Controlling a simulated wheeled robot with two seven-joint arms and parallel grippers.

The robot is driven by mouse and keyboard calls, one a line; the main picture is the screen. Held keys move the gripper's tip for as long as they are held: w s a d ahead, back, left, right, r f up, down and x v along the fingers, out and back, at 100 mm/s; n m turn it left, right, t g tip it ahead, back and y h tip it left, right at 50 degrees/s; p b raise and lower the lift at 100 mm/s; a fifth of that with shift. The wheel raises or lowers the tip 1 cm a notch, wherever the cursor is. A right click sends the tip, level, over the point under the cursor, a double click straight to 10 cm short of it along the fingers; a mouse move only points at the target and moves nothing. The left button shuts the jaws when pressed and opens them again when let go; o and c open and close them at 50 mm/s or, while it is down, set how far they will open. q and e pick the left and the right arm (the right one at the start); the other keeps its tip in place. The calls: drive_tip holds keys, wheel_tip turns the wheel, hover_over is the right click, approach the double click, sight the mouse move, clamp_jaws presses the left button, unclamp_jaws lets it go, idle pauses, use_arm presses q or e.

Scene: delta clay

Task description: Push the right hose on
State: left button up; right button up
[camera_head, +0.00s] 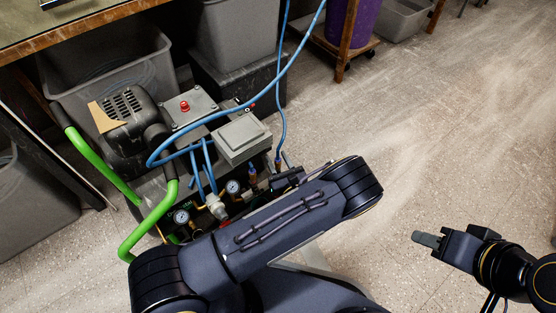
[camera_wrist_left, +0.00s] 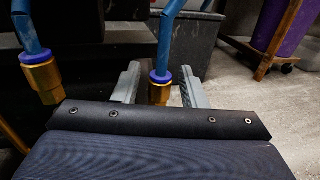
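The right hose (camera_wrist_left: 166,45) is blue and comes down to a brass fitting with a blue collar (camera_wrist_left: 161,90). Its lower end meets the collar; I cannot tell how deep it sits. My left gripper (camera_wrist_left: 160,76) is open, one grey finger on each side of this fitting, with gaps visible. In the head view my left arm hides most of that gripper; the right hose (camera_head: 283,110) shows above its fitting. A left hose (camera_wrist_left: 24,25) meets a similar fitting (camera_wrist_left: 42,80). My right gripper (camera_head: 428,239) is away from the compressor, over the floor; its finger opening cannot be made out.
The compressor (camera_head: 240,138) has a green handle (camera_head: 150,228), gauges and a looping blue hose (camera_head: 240,98). Grey bins (camera_head: 105,75) stand behind it, under a table (camera_head: 75,25). A purple bin (camera_head: 355,22) stands at the back. The floor (camera_head: 450,130) at right is clear.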

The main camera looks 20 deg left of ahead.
sight(279, 163)
use_arm(q)
drive_tip(key=shift+s+d+r, duration=0.1)
drive_tip(key=shift+s+d, duration=0.15)
drive_tip(key=shift+s, duration=0.05)
drive_tip(key=p+v, duration=0.2)
drive_tip(key=v, duration=0.4)
drive_tip(key=shift+s, duration=0.1)
drive_tip(key=shift+s+d, duration=0.3)
drive_tip(key=shift+s, duration=0.05)
